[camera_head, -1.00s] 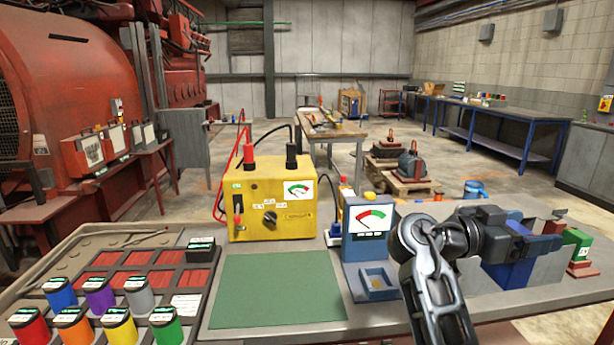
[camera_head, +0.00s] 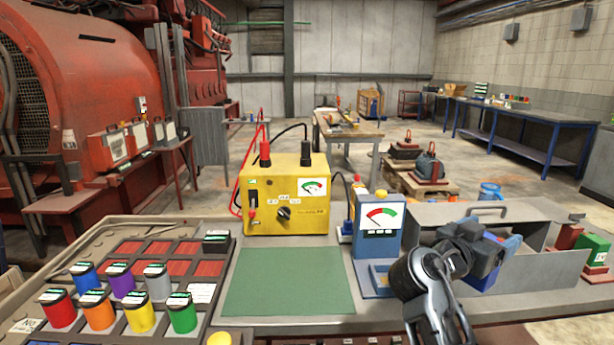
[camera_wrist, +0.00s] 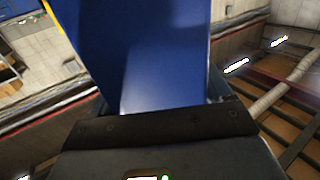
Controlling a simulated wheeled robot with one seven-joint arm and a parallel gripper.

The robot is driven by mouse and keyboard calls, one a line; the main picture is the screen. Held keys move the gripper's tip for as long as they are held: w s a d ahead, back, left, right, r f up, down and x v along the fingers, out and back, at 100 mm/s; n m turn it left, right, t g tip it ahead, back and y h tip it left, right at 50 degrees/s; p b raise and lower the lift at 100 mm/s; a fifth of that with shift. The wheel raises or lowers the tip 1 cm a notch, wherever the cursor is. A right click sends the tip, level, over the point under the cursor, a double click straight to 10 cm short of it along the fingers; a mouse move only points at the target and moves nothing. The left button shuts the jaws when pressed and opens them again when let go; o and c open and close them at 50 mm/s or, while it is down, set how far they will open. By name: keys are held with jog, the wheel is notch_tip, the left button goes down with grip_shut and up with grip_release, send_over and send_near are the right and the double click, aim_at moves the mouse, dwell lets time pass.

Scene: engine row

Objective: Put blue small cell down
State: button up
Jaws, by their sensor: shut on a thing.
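A blue object (camera_head: 486,279), which I take to be the blue small cell, shows just below and behind the gripper, partly hidden by my arm. In the wrist view a large blue surface (camera_wrist: 165,50) fills the middle, right against the dark jaw, and I am shut on it. Its underside and any contact with the bench are hidden. Another blue cylinder (camera_head: 86,275) stands in the tray at left.
The tray (camera_head: 30,262) holds several coloured cylinders and red slots. The green mat (camera_head: 290,282) is bare. A yellow instrument (camera_head: 285,195) and a blue meter (camera_head: 377,230) stand behind and beside it. The grey trough (camera_head: 555,245) and a green-and-red block (camera_head: 597,250) are at right.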

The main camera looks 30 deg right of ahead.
jog(key=w+a+f+n+t+y, duration=0.5)
jog(key=w+a+f+n+t, duration=0.6)
jog(key=a+t, duration=0.25)
jog(key=a+f+n+t+y, duration=0.35)
jog(key=a+f+y, duration=0.3)
jog(key=a, duration=0.45)
jog(key=a+f+n+t+y, duration=0.2)
jog(key=a+f+n+y, duration=0.4)
jog(key=a, duration=0.5)
notch_tip(320, 180, down, 18)
jog(key=s+m+b, duration=0.2)
jog(key=b, duration=0.8)
jog(key=shift+s+f, duration=0.15)
jog(key=shift+s, duration=0.05)
